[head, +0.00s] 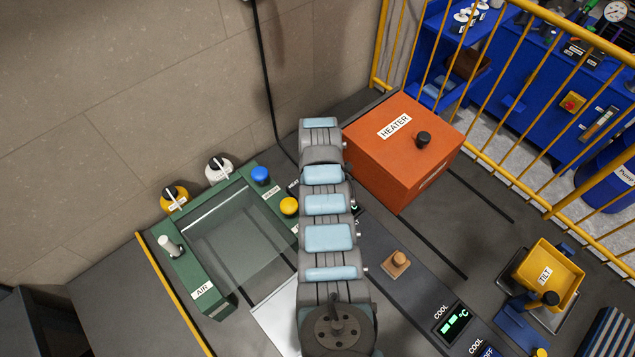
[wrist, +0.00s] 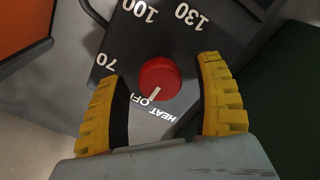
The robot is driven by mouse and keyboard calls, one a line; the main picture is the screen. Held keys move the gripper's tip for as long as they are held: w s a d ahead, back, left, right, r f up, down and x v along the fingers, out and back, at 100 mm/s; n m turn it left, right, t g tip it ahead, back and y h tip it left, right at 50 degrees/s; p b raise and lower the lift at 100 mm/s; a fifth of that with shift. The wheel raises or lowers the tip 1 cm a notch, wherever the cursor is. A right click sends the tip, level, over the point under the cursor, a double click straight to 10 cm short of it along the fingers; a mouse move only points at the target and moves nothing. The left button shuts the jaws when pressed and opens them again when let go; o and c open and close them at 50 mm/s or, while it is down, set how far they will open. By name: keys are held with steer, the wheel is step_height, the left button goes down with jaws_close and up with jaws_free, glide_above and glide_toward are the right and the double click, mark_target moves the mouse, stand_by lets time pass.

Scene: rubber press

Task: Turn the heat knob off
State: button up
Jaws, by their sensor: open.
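The heat knob (wrist: 158,79) is red and round, in the middle of the wrist view on a dark panel. Its white pointer mark faces down and slightly left in the picture, towards the OFF of the HEAT OFF lettering (wrist: 155,108). The numbers 70, 100 and 130 run around the knob's left and top. My gripper (wrist: 160,72) is open, one yellow finger on each side of the knob, with visible gaps to it. I cannot tell how far the fingertips are above the panel. In the head view my arm hides the gripper and the knob.
The orange heater box (head: 395,155) stands right of my arm. The green air unit (head: 183,265) with yellow and blue buttons is to the left. A dark cooling panel (head: 415,290) and a yellow tilt box (head: 548,272) lie at right, with a yellow railing (head: 510,95) behind.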

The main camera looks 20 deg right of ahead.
steer(key=shift+r, duration=0.15)
step_height(320, 180, up, 9)
steer(key=shift+w+r, duration=0.1)
steer(key=shift+r, duration=1.2)
